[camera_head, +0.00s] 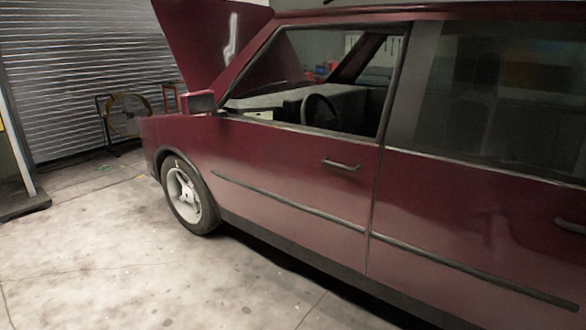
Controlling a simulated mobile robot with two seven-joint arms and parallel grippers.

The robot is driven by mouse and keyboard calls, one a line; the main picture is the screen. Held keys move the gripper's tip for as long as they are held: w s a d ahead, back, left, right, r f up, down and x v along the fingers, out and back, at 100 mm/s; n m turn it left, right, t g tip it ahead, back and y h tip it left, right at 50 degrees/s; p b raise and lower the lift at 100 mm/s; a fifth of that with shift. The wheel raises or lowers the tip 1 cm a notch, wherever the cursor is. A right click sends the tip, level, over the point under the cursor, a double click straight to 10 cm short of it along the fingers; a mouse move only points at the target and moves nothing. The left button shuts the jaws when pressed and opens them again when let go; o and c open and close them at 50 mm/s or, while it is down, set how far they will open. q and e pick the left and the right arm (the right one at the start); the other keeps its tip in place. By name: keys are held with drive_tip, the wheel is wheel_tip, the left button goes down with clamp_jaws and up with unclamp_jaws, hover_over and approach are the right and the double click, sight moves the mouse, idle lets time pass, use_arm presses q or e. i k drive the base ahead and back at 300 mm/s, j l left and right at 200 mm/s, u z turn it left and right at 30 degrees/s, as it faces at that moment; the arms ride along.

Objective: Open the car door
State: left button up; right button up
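The dark red car (478,215) stands side-on and fills the right half of the view. Its front door (290,180) appears shut, flush with the body along the seam. The front door handle (341,165) is a thin bar near the door's rear edge, below the window. The front window opening (310,85) shows the steering wheel (318,115) inside. A second handle (570,226) is on the rear door at the right edge. Neither of my grippers is in view.
The hood (205,40) is raised. A side mirror (200,102) sticks out ahead of the front window. A yellow-rimmed fan (127,113) stands by the roller shutter (85,60). The concrete floor (120,245) left of the car is clear.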

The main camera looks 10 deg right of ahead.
sight(314, 188)
drive_tip(key=i+l+z, duration=0.1)
drive_tip(key=z, duration=0.6)
drive_tip(key=i+j+z, duration=0.1)
drive_tip(key=i+z, duration=0.2)
drive_tip(key=i, duration=0.2)
drive_tip(key=i+j+z, duration=0.3)
drive_tip(key=i, duration=0.2)
drive_tip(key=i+l, duration=0.05)
drive_tip(key=l, duration=0.05)
